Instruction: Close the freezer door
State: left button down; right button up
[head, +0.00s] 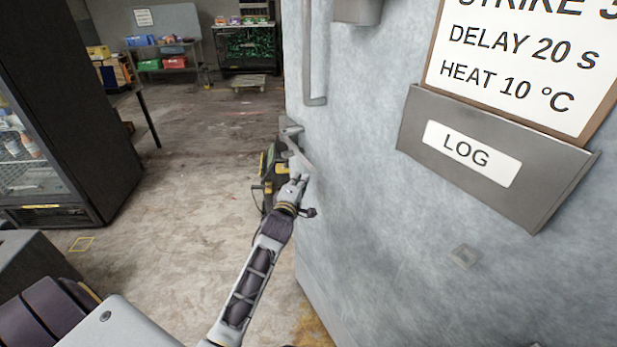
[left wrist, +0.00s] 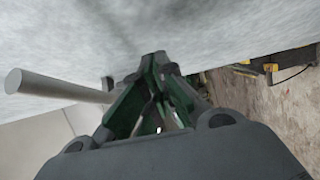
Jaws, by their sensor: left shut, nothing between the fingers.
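A large pale blue-grey panel (head: 380,220), which looks like the freezer door, fills the right of the head view. I cannot tell how far it stands open. A metal lever handle (head: 298,150) sits near its left edge, and a long vertical bar (head: 308,60) is above that. My left gripper (head: 299,180) is shut and empty, just below the lever and close to the panel. In the left wrist view, the closed fingertips (left wrist: 155,62) point at the pale surface (left wrist: 200,25), and a grey rod (left wrist: 55,87) lies to their left. Contact cannot be told. My right gripper is out of view.
A grey LOG box (head: 480,165) and a white sign (head: 525,50) are on the panel. A black and yellow machine (head: 268,172) stands on the floor just behind my left gripper. A dark glass-fronted cabinet (head: 60,110) is at left. The concrete floor (head: 190,170) between is mostly clear.

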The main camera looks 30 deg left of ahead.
pick_arm(q)
jog(key=shift+w+d, duration=0.45)
jog(key=shift+w, duration=0.2)
jog(key=shift+w+d, duration=0.4)
jog(key=shift+w, duration=0.2)
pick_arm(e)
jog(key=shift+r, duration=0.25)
pick_arm(q)
jog(key=shift+w, duration=0.1)
